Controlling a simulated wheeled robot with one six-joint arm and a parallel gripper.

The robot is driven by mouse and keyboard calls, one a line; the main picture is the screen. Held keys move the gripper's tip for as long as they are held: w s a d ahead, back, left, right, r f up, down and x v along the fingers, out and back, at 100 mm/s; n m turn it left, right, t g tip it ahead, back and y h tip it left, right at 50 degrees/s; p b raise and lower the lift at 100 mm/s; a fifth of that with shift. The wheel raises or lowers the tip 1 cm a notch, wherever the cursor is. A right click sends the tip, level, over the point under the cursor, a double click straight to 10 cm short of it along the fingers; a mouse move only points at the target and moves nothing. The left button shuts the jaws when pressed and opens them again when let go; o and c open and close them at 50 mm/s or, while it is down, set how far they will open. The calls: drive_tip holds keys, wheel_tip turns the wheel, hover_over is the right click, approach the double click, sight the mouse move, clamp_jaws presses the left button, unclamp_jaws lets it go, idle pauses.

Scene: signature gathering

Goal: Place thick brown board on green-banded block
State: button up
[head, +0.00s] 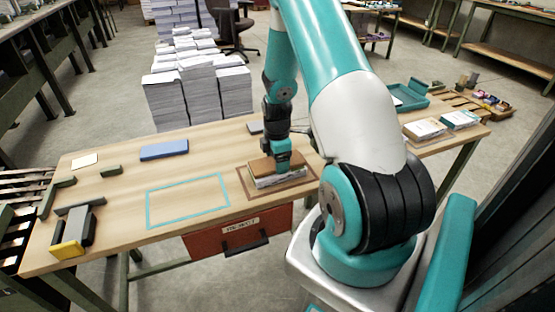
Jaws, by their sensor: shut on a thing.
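The thick brown board (262,167) is at the right half of the wooden table, in my gripper (283,166), which points down from above and is shut on it. Directly beneath the board is a pale block of stacked sheets (279,181), inside a brown outlined rectangle on the tabletop. The board lies flat over the block; no gap shows, but I cannot tell whether it bears its full weight. The block's band is too small to make out, and my arm partly hides the area to the right.
A teal outlined rectangle (188,202) on the table (120,215) is empty. A blue block (164,149), a white card (84,160) and dark green pieces (111,171) lie to the left. A grey and yellow tool (72,240) stands at the front left. A red drawer (240,234) hangs below.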

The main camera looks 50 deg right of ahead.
drive_tip(key=shift+f, duration=0.25)
drive_tip(key=o, duration=1)
drive_tip(key=shift+c, duration=0.2)
wheel_tip(320, 180, up, 12)
drive_tip(key=w+a+r+m+t+y, duration=0.1)
drive_tip(key=a+r, duration=0.3)
drive_tip(key=a, duration=0.5)
drive_tip(key=w+a+r, duration=0.1)
drive_tip(key=a+r, duration=0.4)
drive_tip(key=a, duration=0.4)
drive_tip(key=s+a+r+m+y, duration=0.1)
drive_tip(key=s+a+r, duration=0.3)
drive_tip(key=s+a, duration=0.4)
drive_tip(key=s+a+r+m+g+y, duration=0.1)
drive_tip(key=s+a+r+m+y, duration=0.1)
drive_tip(key=s+a, duration=0.7)
drive_tip(key=a+r, duration=0.1)
drive_tip(key=a, duration=0.2)
drive_tip(key=shift+s+r+m, duration=0.15)
drive_tip(key=shift+r+m, duration=0.15)
drive_tip(key=shift+r, duration=0.1)
